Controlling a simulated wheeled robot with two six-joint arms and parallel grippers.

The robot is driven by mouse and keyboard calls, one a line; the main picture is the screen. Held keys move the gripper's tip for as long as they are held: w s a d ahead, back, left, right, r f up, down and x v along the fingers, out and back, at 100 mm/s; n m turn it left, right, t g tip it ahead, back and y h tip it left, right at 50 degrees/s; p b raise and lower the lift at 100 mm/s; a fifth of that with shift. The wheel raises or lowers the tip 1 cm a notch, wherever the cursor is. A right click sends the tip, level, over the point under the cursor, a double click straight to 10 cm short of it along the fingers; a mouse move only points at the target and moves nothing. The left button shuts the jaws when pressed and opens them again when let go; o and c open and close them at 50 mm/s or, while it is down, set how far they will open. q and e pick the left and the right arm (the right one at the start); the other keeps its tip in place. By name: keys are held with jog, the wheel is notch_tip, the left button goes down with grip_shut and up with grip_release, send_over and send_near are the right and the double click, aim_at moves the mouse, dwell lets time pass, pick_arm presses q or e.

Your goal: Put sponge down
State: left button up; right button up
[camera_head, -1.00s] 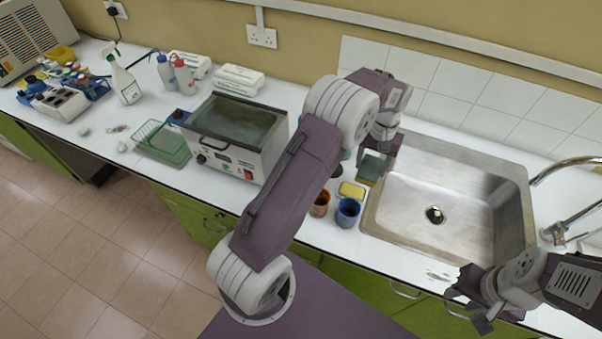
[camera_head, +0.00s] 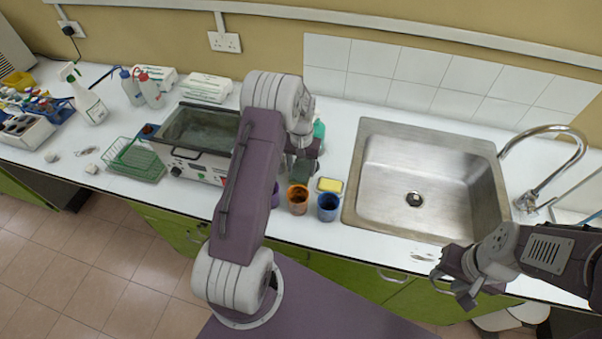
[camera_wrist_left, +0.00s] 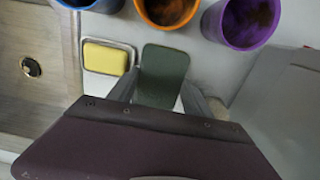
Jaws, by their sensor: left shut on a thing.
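A dark green, flat sponge (camera_head: 303,171) is held in my left gripper (camera_head: 304,163) over the counter, left of the sink. In the left wrist view the sponge (camera_wrist_left: 163,75) lies between the two fingers, right beside a small dish with a yellow block. Whether it touches the counter I cannot tell. The dish with the yellow block (camera_head: 330,186) sits between the sponge and the sink (camera_head: 425,180). My right gripper (camera_head: 453,287) is empty near the counter's front edge, fingers apart.
A brown-orange cup (camera_head: 298,200) and a blue cup (camera_head: 328,208) stand in front of the dish. A purple cup (camera_wrist_left: 240,22) shows in the left wrist view. A water bath (camera_head: 195,142) stands to the left. The tap (camera_head: 545,185) is right of the sink.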

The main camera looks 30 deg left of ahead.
aim_at(300, 169)
pick_arm(q)
jog(key=shift+s+a+f, duration=0.1)
jog(key=shift+a+f, duration=0.05)
jog(key=shift+f, duration=0.3)
notch_tip(300, 169, down, 3)
jog(key=shift+r+p, duration=0.1)
jog(key=shift+p, duration=0.4)
jog(key=shift+f, duration=0.3)
jog(key=o, duration=1.5)
jog(key=shift+c, duration=0.2)
